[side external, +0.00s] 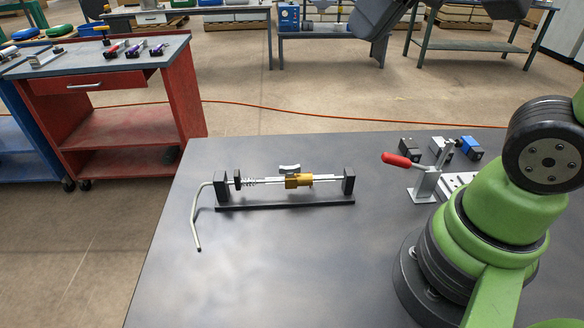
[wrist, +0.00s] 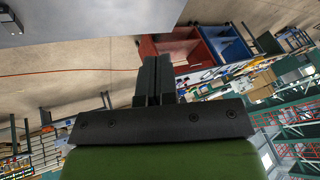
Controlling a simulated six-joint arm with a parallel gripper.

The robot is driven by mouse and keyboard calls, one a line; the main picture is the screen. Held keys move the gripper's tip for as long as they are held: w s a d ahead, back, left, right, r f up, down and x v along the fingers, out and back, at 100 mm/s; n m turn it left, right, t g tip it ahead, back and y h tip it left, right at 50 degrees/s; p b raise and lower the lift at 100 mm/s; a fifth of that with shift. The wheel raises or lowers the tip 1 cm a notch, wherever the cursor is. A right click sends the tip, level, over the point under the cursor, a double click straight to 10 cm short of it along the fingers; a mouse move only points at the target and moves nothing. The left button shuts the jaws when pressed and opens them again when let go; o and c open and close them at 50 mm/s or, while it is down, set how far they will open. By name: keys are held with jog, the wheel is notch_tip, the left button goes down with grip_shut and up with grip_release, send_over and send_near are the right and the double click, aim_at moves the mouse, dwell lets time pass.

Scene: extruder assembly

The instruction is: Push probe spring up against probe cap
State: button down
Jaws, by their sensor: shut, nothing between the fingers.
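A small coil spring, seemingly the probe spring (side external: 250,181), sits around a thin rod towards the left of a black stand on the table. A small black piece, which may be the probe cap (side external: 238,180), is on the rod just left of the spring; I cannot tell whether they touch. A gold block (side external: 296,182) is on the rod farther right. My gripper (wrist: 156,66) shows only in the wrist view. Its two dark fingers are together with nothing between them. It is away from the stand, and the wrist view does not show the spring or cap.
The black stand (side external: 285,204) has upright end posts. A bent grey rod (side external: 194,222) extends from its left end. A red-handled clamp (side external: 425,180) and several small blocks stand at the right. The front of the dark table (side external: 270,275) is clear. A red cart (side external: 120,115) is beyond its left edge.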

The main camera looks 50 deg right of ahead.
jog(key=c, duration=1.8)
grip_release()
jog(key=shift+t, duration=0.8)
jog(key=s, duration=0.1)
jog(key=s+f, duration=0.1)
jog(key=s, duration=0.1)
jog(key=s+f, duration=0.1)
jog(key=shift+s+d, duration=0.2)
jog(key=shift+s, duration=0.15)
jog(key=shift+c, duration=0.2)
jog(key=o, duration=0.4)
jog(key=shift+s, duration=0.1)
jog(key=shift+c, duration=0.2)
jog(key=o, duration=0.3)
jog(key=shift+w, duration=0.25)
jog(key=shift+o, duration=1.3)
jog(key=w+r+n+g, duration=0.1)
jog(key=w+n+g, duration=0.1)
jog(key=w, duration=0.4)
jog(key=shift+w+a+n, duration=0.2)
jog(key=shift+a+n, duration=0.1)
jog(key=shift+n, duration=0.1)
jog(key=n+g+h, duration=0.2)
jog(key=n+g, duration=0.3)
jog(key=n, duration=0.5)
send_over(236, 173)
notch_tip(236, 173, down, 18)
jog(key=shift+d, duration=0.1)
notch_tip(236, 173, down, 10)
jog(key=shift+f, duration=0.1)
